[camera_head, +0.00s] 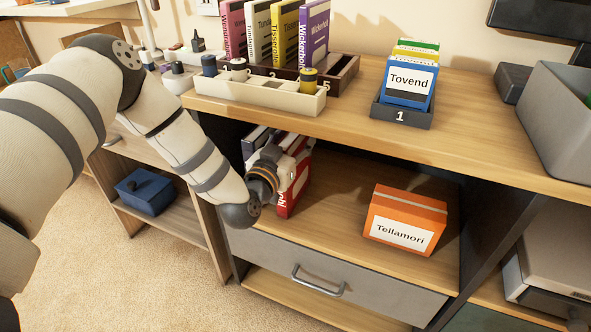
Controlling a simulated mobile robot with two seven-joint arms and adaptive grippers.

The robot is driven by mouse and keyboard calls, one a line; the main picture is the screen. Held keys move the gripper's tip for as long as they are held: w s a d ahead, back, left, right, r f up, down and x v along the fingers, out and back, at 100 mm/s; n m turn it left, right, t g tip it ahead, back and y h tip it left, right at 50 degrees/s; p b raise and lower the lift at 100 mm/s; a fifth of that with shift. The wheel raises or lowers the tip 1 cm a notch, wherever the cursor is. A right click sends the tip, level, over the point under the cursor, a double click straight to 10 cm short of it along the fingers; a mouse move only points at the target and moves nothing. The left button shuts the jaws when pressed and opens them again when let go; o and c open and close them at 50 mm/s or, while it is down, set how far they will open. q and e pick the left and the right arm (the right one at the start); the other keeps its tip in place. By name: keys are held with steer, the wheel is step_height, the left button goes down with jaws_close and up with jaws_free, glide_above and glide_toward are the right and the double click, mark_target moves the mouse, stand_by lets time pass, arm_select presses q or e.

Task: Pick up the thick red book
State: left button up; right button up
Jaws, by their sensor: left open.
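A thick red book (285,205) with a white label stands upright in the open shelf under the desk top, at the shelf's left side. Dark books (257,140) stand to its left. My left arm comes in from the left, and my left gripper (292,168) is at the red book's front and upper part. The gripper is open; its fingers are partly hidden by the wrist, and I cannot tell whether they touch the book. My right gripper is not in view.
An orange box (405,218) labelled Tellamori sits on the same shelf to the right, with bare wood between. The desk top (350,125) is above, holding a cream tray (255,92) and a dark file box (402,113). A drawer (330,270) is below.

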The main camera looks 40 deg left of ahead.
arm_select(q)
jaws_close()
steer(key=shift+r, duration=0.1)
